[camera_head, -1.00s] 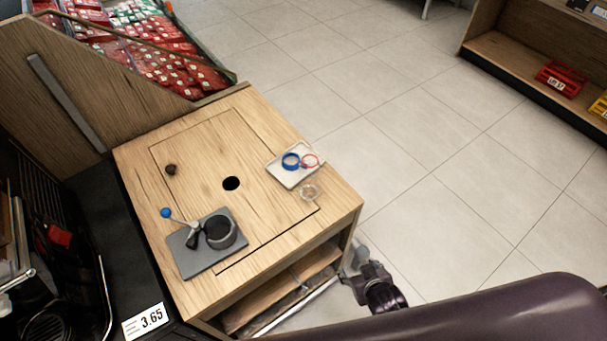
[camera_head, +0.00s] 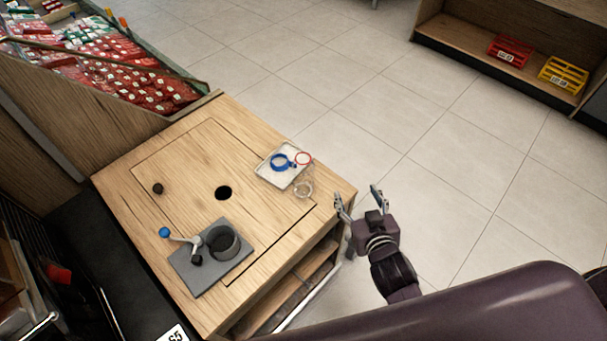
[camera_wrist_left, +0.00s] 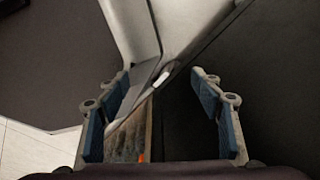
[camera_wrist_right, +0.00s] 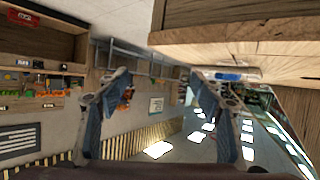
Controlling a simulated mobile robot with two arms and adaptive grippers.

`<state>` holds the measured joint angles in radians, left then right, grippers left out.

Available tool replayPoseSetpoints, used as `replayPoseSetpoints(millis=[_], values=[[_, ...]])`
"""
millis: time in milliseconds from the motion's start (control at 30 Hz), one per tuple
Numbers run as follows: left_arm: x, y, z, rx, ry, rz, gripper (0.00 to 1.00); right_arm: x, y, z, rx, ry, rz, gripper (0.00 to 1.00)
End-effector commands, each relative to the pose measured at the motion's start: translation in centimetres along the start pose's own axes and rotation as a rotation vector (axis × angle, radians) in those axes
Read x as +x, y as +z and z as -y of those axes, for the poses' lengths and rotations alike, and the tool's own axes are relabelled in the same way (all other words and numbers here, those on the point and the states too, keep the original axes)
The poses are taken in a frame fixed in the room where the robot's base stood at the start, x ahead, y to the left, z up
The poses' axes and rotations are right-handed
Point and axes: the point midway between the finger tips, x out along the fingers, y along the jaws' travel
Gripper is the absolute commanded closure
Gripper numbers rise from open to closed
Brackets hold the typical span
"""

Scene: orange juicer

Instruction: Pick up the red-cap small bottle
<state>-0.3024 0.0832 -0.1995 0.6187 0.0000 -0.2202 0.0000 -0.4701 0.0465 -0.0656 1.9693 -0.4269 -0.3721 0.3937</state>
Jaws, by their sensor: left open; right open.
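A white tray (camera_head: 268,177) sits at the right edge of the wooden counter. The red one may be the cap of the small bottle; I cannot make out a bottle body. My right gripper (camera_head: 359,193) is open and empty, just off the counter's right edge, to the right of the tray. In the right wrist view its open fingers (camera_wrist_right: 160,88) face past the counter edge. My left gripper (camera_wrist_left: 158,95) is open and empty, and shows only in the left wrist view.
A grey plate (camera_head: 190,273) with a dark cup (camera_head: 223,243) stands at the counter's front. The wooden counter (camera_head: 190,165) has a dark hole and a knob. Open floor lies to the right.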

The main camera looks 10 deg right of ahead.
Motion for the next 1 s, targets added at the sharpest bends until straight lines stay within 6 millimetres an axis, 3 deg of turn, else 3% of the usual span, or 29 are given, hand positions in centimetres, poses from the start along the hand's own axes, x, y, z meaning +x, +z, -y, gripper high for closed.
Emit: replayPoseSetpoints(millis=[167,300,600,733,1000], values=[[0.0,-0.2,-0.5,-0.003,0.006,-0.002,0.40,0.8,-1.1,1.5,0.000,-0.051,-0.114,0.40],[0.0,-0.2,-0.5,-0.003,0.005,-0.003,0.40,1.2,-2.1,3.8,-0.002,-0.136,-0.237,0.40],[0.0,-0.4,-0.4,-0.003,0.005,-0.005,0.40,0.0,-2.8,8.8,0.005,-0.331,-0.404,0.40],[-0.1,-0.4,-0.3,-0.002,0.003,-0.005,0.40,0.1,-3.1,9.5,0.007,-0.354,-0.420,0.40],[-0.6,-0.5,-0.2,-0.001,0.002,-0.005,0.40,2.5,-4.7,10.7,0.007,-0.354,-0.422,0.40]])
